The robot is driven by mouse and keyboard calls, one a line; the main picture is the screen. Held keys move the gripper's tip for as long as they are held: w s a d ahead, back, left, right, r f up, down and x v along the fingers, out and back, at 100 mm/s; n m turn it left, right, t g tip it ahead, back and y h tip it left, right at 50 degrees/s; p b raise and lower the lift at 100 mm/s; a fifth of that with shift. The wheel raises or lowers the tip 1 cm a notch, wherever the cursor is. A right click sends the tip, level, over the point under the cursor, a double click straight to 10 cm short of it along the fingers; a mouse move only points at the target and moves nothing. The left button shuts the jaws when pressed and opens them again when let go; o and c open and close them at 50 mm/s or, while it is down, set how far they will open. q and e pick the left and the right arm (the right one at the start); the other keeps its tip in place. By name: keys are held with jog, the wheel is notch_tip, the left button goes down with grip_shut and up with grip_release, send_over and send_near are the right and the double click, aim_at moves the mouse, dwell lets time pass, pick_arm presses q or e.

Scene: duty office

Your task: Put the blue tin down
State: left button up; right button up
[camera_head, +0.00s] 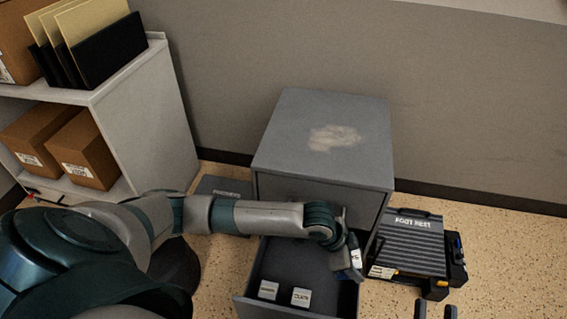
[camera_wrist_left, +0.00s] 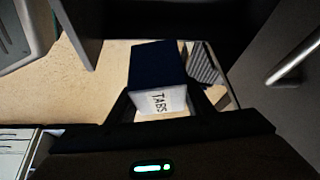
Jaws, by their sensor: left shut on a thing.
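The blue tin (camera_wrist_left: 157,66) has a white end lettered "TABS" and sits between my left gripper's fingers in the left wrist view. In the head view only a small part of the tin (camera_head: 356,262) shows. My left gripper (camera_head: 347,258) is shut on it, over the right side of the open drawer (camera_head: 297,262) of the grey cabinet (camera_head: 322,140). The tin appears above the drawer floor; its exact height is unclear. My right gripper (camera_head: 436,311) shows only its two fingertips at the bottom edge; they are apart, with nothing visible between them.
Two small white-topped boxes, one left (camera_head: 268,290) and one right (camera_head: 301,297), lie in the drawer's front part. A foot rest (camera_head: 412,242) stands on the floor right of the cabinet. A shelf (camera_head: 145,110) with cartons stands at left.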

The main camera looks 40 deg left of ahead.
pick_arm(q)
jog(key=w+a+r+n+t+y, duration=0.1)
jog(key=a+r+n, duration=0.2)
jog(key=r, duration=0.6)
jog(key=w+a+r+n+y, duration=0.1)
jog(key=a+r+n, duration=0.3)
jog(key=r, duration=0.5)
jog(key=w+a+r+n+t+y, duration=0.1)
jog(key=w+a+r+n+y, duration=0.1)
jog(key=r, duration=0.7)
jog(key=shift+a+r+n+t+y, duration=0.25)
jog(key=shift+a+n+y, duration=0.25)
jog(key=shift+a+n, duration=0.55)
jog(key=shift+s+f, duration=0.1)
